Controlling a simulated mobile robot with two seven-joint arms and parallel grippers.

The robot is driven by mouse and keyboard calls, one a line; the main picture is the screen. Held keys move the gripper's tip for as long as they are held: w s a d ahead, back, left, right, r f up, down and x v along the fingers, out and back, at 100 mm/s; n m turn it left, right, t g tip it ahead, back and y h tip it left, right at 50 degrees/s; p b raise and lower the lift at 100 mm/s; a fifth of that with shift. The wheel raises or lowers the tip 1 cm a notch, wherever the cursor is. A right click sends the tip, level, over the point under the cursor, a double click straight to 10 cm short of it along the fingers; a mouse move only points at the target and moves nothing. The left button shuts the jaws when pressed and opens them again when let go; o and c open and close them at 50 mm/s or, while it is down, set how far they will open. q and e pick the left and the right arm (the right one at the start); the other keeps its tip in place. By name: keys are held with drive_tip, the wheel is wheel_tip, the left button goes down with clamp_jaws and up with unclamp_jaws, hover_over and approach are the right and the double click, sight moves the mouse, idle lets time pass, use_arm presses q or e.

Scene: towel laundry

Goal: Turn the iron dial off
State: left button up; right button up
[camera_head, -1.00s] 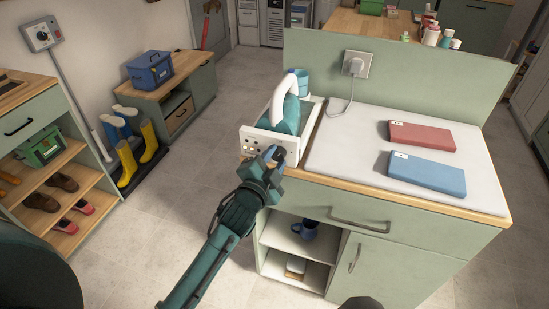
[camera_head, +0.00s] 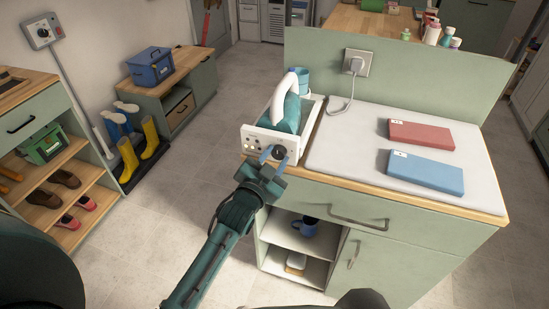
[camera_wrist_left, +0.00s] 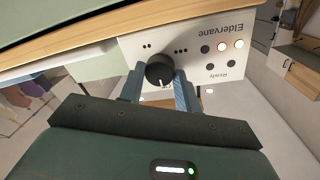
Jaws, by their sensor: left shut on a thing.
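The iron station (camera_head: 262,141) has a white front panel with a black dial and a teal iron with a white handle resting in it. It sits at the left end of the counter. My left gripper (camera_head: 272,155) is at the panel, its two blue fingers on either side of the dial (camera_head: 279,152). In the left wrist view the gripper (camera_wrist_left: 160,88) is shut on the black dial (camera_wrist_left: 159,71); the dial's white mark points toward the bottom of the picture. Two lamps on the panel (camera_wrist_left: 222,46) are lit. My right gripper is not in view.
A plug sits in the wall socket (camera_head: 357,62) behind. Open shelves with a blue mug (camera_head: 305,227) are below the counter.

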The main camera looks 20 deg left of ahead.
use_arm(q)
drive_tip(key=o, duration=1)
drive_tip(key=shift+s+a+r+b, duration=0.1)
drive_tip(key=shift+s+a+b, duration=0.15)
drive_tip(key=shift+s, duration=1.95)
drive_tip(key=shift+s+a+r+b, duration=0.1)
drive_tip(key=shift+s+a+b, duration=0.15)
drive_tip(key=shift+s, duration=1.9)
drive_tip(key=shift+s+a+b, duration=0.15)
drive_tip(key=shift+s+a, duration=0.1)
drive_tip(key=shift+s, duration=1.95)
drive_tip(key=s+d+f+n+g, duration=0.1)
drive_tip(key=s+f+g, duration=0.1)
drive_tip(key=s+f, duration=0.2)
drive_tip(key=s+d+f+n+g, duration=0.1)
drive_tip(key=s+f+g, duration=0.1)
drive_tip(key=s+f, duration=0.2)
drive_tip(key=s+d+f+n+g+h, duration=0.1)
drive_tip(key=s+f+g, duration=0.1)
drive_tip(key=s+f, duration=0.2)
drive_tip(key=shift+s+f+n+g, duration=0.15)
drive_tip(key=shift+f+n+g, duration=0.05)
drive_tip(key=shift+f, duration=0.7)
drive_tip(key=shift+s+f+n+g, duration=0.1)
drive_tip(key=shift+f+n+g, duration=0.1)
drive_tip(key=shift+f, duration=0.65)
